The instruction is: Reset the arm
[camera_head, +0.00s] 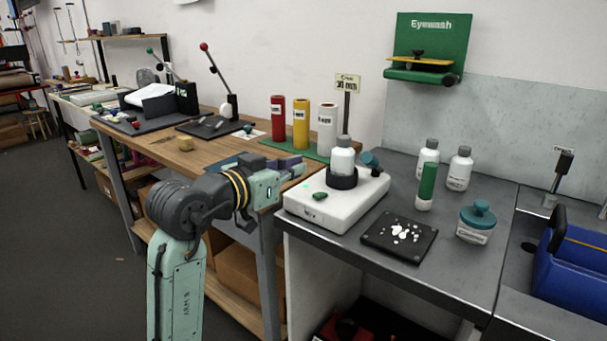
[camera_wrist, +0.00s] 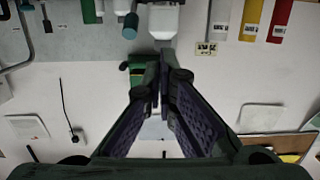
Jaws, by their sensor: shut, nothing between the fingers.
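My arm reaches up from the lower left in the head view, and my gripper (camera_head: 293,165) points right, in front of the wooden bench and near the white device. In the wrist view the two dark fingers of my gripper (camera_wrist: 163,78) come together at their tips, with nothing between them. The wrist view looks upside down toward the wall, and the fingers cover part of the green eyewash holder (camera_wrist: 137,80).
A white device (camera_head: 325,208) bearing a white bottle (camera_head: 343,160) stands on the grey bench, close to my gripper. Beside it are a black tray (camera_head: 382,242) with white pieces, a teal-lidded jar (camera_head: 475,225) and several bottles. Coloured cylinders (camera_head: 301,123) stand on the wooden bench (camera_head: 215,165).

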